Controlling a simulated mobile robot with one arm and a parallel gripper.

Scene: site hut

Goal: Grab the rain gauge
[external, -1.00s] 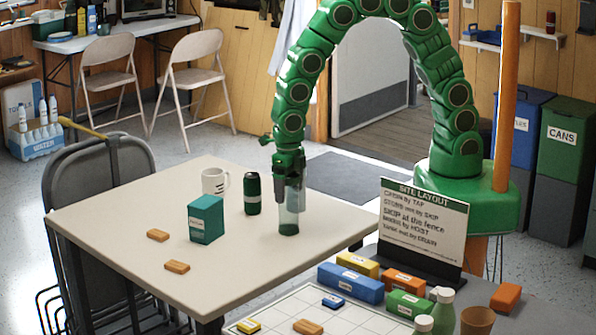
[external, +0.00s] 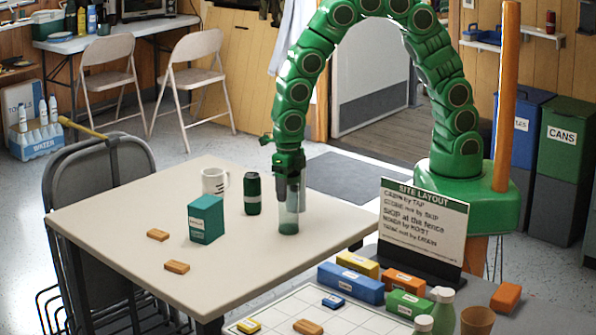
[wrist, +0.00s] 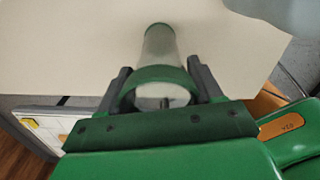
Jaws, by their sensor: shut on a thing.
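The rain gauge (external: 288,219) is a clear tube with a green base, standing upright on the cream table (external: 130,225) near its right corner. In the wrist view the rain gauge (wrist: 161,45) shows its green rim close to me and its clear body running down to the table. My gripper (external: 289,182) is above the table with its fingers on both sides of the gauge's upper part. In the wrist view my gripper (wrist: 163,88) is shut on it, one dark finger on each side of the rim.
A dark green can (external: 252,194) stands just left of the gauge. A white mug (external: 214,182), a teal box (external: 206,219) and two small orange-brown blocks (external: 157,234) are farther left. A sign (external: 424,222) and several coloured blocks stand on the front-right table.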

